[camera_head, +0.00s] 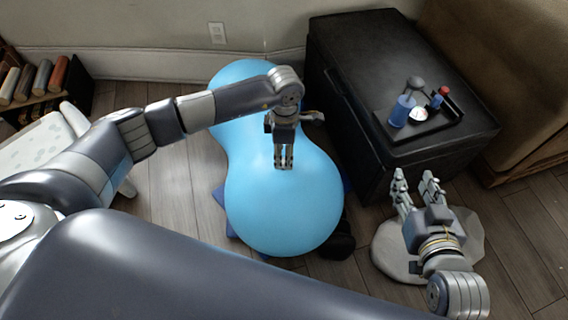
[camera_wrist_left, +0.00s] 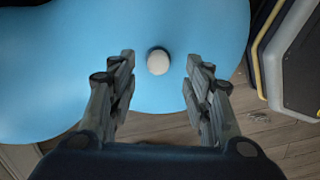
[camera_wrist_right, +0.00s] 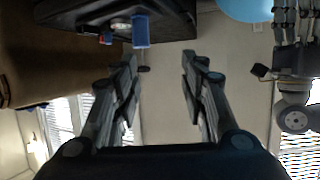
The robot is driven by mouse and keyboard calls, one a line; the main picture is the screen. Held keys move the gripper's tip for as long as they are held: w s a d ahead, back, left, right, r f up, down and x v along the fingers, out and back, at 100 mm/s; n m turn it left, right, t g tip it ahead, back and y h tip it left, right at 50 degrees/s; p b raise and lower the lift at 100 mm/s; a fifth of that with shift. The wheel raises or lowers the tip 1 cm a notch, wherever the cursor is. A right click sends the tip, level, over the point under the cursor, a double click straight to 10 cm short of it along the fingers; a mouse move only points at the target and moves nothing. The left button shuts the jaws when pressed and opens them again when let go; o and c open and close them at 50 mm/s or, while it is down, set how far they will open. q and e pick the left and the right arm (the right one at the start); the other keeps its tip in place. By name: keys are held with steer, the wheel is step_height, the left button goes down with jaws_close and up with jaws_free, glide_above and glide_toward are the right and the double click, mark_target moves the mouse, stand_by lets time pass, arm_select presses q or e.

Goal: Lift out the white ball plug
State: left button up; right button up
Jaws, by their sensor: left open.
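The white ball plug (camera_wrist_left: 158,62) shows in the left wrist view as a small round white thing set in the blue peanut-shaped ball (camera_wrist_left: 60,60). In the head view the blue ball (camera_head: 270,205) lies on the floor in the middle, and the plug is hidden there. My left gripper (camera_head: 284,165) points down over the blue ball. In the left wrist view its open fingers (camera_wrist_left: 158,70) stand either side of the plug, with clear gaps. My right gripper (camera_head: 415,175) is open and empty, right of the ball and in front of the black chest.
A black chest (camera_head: 340,60) stands right of the ball, with a tray (camera_head: 440,120) holding a blue cylinder (camera_head: 402,111) and other small items. A brown sofa (camera_head: 510,80) is at the right. A patterned white seat (camera_head: 40,145) and a bookshelf (camera_head: 75,85) are at the left.

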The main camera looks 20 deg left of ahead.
mark_target(284, 160)
arm_select(q)
step_height(284, 160, down, 3)
steer(key=shift+w+f+b, duration=0.15)
steer(key=shift+b, duration=0.2)
steer(key=c, duration=0.9)
arm_select(e)
steer(key=r+t, duration=0.1)
steer(key=w+r+t, duration=0.1)
steer(key=r, duration=0.1)
steer(key=w+a+r, duration=0.1)
steer(key=shift+r+t+y, duration=0.4)
